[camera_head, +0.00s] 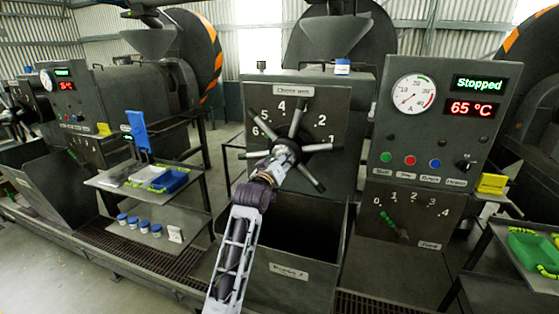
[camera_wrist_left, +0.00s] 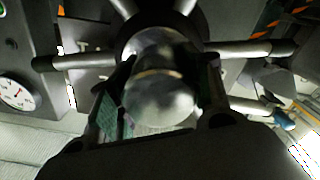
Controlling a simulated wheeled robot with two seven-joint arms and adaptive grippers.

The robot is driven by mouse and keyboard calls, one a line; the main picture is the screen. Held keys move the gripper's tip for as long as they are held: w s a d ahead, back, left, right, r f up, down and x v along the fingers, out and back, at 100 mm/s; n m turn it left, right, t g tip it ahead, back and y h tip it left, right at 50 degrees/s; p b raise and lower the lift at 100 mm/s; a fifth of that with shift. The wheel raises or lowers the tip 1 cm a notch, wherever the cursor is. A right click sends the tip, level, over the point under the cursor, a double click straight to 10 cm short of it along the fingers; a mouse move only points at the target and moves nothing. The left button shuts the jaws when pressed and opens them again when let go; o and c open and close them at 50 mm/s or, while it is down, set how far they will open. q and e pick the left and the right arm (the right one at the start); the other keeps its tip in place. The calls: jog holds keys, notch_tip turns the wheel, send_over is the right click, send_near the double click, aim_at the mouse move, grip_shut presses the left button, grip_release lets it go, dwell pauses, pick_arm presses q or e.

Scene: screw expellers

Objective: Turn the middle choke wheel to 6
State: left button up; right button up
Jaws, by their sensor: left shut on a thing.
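The middle choke wheel (camera_head: 324,147) is on the front plate of the middle press, with several grey spokes around a dark hub. Numbers are printed around it; I read 1, 2, 4, 5 and 6, with 6 at the left. One spoke points up, between 4 and 2, and one points right, just under 1. No clear pointer shows. My left gripper (camera_head: 284,156) is in front of the wheel's centre. In the left wrist view its two fingers (camera_wrist_left: 160,108) are shut around the round, shiny hub end (camera_wrist_left: 160,95), with spokes spreading behind. My right gripper is not in view.
A panel with a gauge (camera_head: 414,93) and displays reading "Stopped" and 65 °C stands right of the wheel. An open dark bin (camera_head: 290,270) is below. A shelf with a blue tray (camera_head: 170,181) stands at left, and another press is behind it.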

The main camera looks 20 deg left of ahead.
pick_arm(q)
jog(key=shift+r, duration=0.1)
jog(key=o, duration=1.5)
jog(key=shift+c, duration=0.2)
jog(key=s, duration=1.2)
jog(key=shift+a, duration=0.2)
